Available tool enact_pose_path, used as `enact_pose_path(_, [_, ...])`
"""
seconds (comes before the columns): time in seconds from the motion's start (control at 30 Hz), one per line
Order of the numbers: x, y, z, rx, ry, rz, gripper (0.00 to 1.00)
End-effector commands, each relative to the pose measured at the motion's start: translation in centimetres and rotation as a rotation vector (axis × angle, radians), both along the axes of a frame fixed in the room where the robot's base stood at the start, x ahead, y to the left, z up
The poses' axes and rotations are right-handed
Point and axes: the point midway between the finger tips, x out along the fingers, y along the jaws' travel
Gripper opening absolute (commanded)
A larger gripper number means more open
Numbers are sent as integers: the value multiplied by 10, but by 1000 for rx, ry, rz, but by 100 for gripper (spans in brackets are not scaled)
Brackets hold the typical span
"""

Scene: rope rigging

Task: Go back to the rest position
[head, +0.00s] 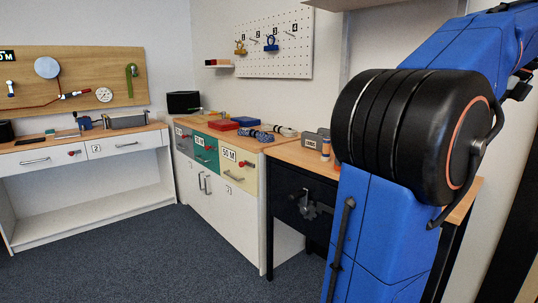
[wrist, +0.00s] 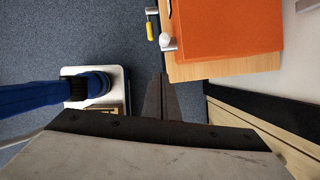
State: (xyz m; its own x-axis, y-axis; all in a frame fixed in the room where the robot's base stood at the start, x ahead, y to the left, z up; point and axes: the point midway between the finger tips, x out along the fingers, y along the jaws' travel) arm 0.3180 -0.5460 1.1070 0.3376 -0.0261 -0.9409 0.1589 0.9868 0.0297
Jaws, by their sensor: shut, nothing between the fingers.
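My gripper (wrist: 162,82) shows in the wrist view as narrow dark fingers, shut together with nothing between them. It is apart from the orange-topped furniture at the upper right of that view, over or near dark carpet. In the head view my blue arm fills the right side, and its gripper end is out of sight. My own blue arm and pale base also show at the left of the wrist view.
An orange panel (wrist: 225,25) over a wood edge is close by in the wrist view. In the head view, a drawer cabinet (head: 218,184) carries coiled rope (head: 250,133) and boxes. A workbench (head: 85,148) stands left. Carpet (head: 150,255) is clear in front.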

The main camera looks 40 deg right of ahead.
Motion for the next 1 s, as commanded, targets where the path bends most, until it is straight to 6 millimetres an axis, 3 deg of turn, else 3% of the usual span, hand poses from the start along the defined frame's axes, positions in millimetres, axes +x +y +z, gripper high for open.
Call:
enact_pose_path(0.17, [16, 8, -4, -17, 7, 59, 0])
enact_pose_path(0.37, [68, 37, -22, -85, 30, 280, 0])
enact_pose_path(0.7, [148, 107, -62, -227, 66, 726, 0])
enact_pose_path(1.0, [196, 179, -102, -358, 90, 1124, 0])
